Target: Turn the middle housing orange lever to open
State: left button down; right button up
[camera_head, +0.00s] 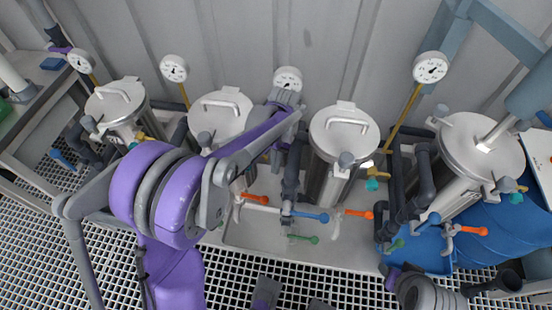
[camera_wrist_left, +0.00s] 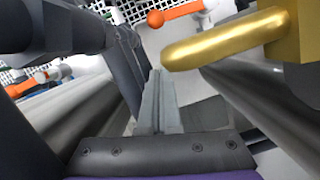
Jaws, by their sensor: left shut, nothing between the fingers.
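Steel housings with lids stand in a row in the head view. The one right of centre (camera_head: 328,165) appears to be the middle of the three with orange levers in view. An orange lever (camera_head: 358,213) sits low at its right side, pointing right. Another orange lever (camera_head: 255,197) is to the left. My left gripper (camera_head: 277,158) reaches down between two housings, its tips partly hidden by my arm. In the left wrist view the left gripper (camera_wrist_left: 157,78) is shut and empty. An orange lever (camera_wrist_left: 180,12) lies beyond its tips, apart from them.
A gold fitting (camera_wrist_left: 225,40) is close right of the fingers in the wrist view, with dark pipes on the left. A blue lever (camera_head: 310,216) and green lever (camera_head: 303,238) sit between the orange levers. Pressure gauges (camera_head: 431,67) stand behind.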

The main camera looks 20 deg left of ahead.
aim_at(252, 197)
pick_arm(q)
jog(key=s+f, duration=0.5)
jog(key=shift+a, duration=0.15)
jog(key=shift+s+d+b, duration=0.3)
jog(key=shift+s+b, duration=0.05)
jog(key=shift+s, duration=0.2)
jog(key=shift+r, duration=0.1)
